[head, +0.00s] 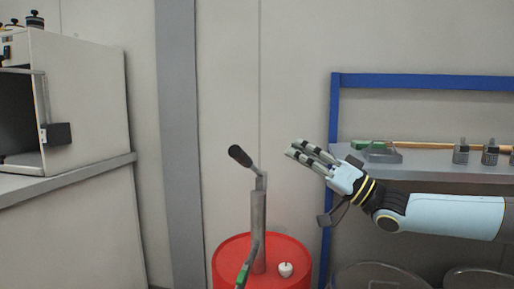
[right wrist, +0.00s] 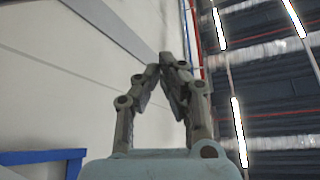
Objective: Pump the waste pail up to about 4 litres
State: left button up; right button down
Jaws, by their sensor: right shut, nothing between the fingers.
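A red drum (head: 228,262) stands at the bottom centre of the head view, its lower part cut off by the frame. A grey hand pump (head: 258,228) rises upright from its top, with a crank arm ending in a black handle grip (head: 240,155). A hose with a green part (head: 242,276) hangs at the pump's front left. I cannot make out a waste pail. My right gripper (head: 294,147) is shut and empty, to the right of the handle grip and apart from it. Its fingers also show in the right wrist view (right wrist: 166,66). My left gripper is out of view.
A small white cap-like piece (head: 286,270) sits on the drum's top. A blue-framed shelf (head: 420,82) with small metal items stands behind my right arm. Round dark tops (head: 378,277) show below it. A grey cabinet (head: 85,100) stands at left on a bench.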

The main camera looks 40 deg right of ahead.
notch_tip(320, 180, up, 4)
jog(key=b, duration=0.5)
send_over(252, 166)
jog(key=s, duration=0.3)
jog(key=f, duration=0.1)
jog(key=a+f, duration=0.1)
jog(key=f, duration=0.1)
jog(key=shift+s+a, duration=0.25)
jog(key=shift+s, duration=0.15)
jog(key=shift+f, duration=0.1)
